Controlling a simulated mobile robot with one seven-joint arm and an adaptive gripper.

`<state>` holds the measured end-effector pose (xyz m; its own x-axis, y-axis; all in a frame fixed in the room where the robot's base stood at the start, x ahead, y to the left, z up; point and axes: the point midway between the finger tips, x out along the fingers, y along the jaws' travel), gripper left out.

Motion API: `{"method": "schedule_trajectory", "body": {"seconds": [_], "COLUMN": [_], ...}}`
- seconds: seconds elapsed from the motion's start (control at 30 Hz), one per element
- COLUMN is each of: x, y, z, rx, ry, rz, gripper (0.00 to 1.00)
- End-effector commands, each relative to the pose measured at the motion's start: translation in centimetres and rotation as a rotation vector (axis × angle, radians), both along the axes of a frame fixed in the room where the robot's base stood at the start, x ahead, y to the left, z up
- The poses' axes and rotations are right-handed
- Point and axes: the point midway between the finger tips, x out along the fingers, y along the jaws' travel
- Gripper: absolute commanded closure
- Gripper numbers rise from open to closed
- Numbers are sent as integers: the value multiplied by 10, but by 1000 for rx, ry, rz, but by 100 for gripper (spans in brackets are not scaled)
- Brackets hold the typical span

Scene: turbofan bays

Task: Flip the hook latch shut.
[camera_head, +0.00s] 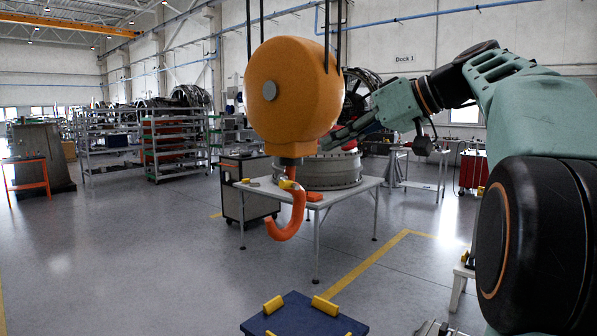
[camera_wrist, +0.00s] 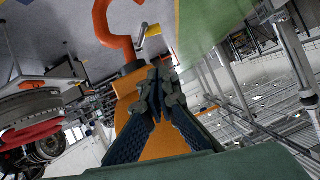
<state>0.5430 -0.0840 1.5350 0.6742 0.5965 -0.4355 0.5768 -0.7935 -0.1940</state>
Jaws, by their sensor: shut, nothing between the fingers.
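The orange hook (camera_head: 292,212) hangs below the rounded orange hoist body (camera_head: 290,95). Its latch (camera_head: 288,184) shows as a small yellow piece at the top of the hook. In the wrist view the hook (camera_wrist: 118,32) is at the top, and the latch (camera_wrist: 153,30) is a grey metal piece with a yellow end beside the hook's shank. My gripper (camera_head: 330,140) is at the lower right of the hoist body, above and right of the latch and apart from it. In the wrist view the fingertips of my gripper (camera_wrist: 158,82) are together and empty, with the hoist body behind them.
A white table (camera_head: 345,192) with a large round metal part (camera_head: 320,170) stands behind the hook. A blue pallet with yellow blocks (camera_head: 302,318) lies low in front. Grey shelving (camera_head: 170,140) stands at the back left. The floor at the left is clear.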

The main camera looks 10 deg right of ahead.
Motion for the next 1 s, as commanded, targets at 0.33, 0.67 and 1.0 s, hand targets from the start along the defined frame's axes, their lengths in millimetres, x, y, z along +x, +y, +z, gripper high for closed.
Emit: {"method": "schedule_trajectory", "body": {"seconds": [0.33, 0.67, 1.0], "x": [51, 55, 55], "y": [47, 56, 57], "z": [-32, -65, -69], "rx": [2, 1, 0], "ry": [3, 1, 0], "rz": [4, 0, 0], "gripper": [100, 100, 100]}}
